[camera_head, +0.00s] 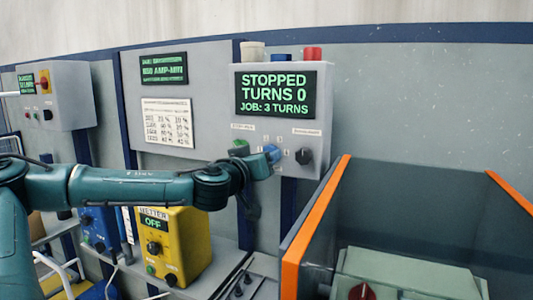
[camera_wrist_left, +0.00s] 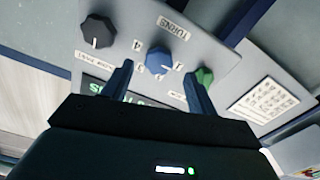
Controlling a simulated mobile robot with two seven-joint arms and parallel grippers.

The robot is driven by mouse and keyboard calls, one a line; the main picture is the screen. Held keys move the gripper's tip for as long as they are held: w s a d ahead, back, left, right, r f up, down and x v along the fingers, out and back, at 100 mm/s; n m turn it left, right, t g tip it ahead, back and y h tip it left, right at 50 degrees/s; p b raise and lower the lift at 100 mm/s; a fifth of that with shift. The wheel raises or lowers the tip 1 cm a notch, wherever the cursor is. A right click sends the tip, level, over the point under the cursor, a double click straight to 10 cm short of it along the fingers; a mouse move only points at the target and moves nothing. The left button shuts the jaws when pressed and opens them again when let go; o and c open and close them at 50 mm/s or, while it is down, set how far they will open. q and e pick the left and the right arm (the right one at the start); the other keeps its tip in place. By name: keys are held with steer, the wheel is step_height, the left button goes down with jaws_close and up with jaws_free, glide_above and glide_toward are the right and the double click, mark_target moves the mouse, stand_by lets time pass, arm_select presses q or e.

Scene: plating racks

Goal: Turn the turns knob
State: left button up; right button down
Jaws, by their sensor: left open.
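The turns knob is the blue knob (camera_head: 272,153) on the front of a grey control box (camera_head: 309,150), between a green button (camera_head: 239,147) and a black knob (camera_head: 304,156). In the left wrist view the blue knob (camera_wrist_left: 159,58) sits under the label TURNS with numbers around it. My left gripper (camera_wrist_left: 158,70) is open, its two fingers spread to either side of the blue knob in that view. I cannot tell whether they touch it. In the head view my left arm reaches the box from the left and partly covers its lower edge. My right gripper is not in view.
The box's display (camera_head: 277,93) reads STOPPED, TURNS 0, JOB: 3 TURNS. A yellow WETTER box (camera_head: 181,265) stands below my left arm. A grey box (camera_head: 57,95) with a red switch hangs at the far left.

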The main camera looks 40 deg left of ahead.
arm_select(q)
steer(key=x, duration=0.3)
steer(key=shift+w, duration=0.15)
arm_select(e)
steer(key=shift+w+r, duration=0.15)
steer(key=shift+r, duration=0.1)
arm_select(q)
steer(key=c, duration=1)
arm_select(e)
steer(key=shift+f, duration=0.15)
arm_select(q)
steer(key=shift+f, duration=0.1)
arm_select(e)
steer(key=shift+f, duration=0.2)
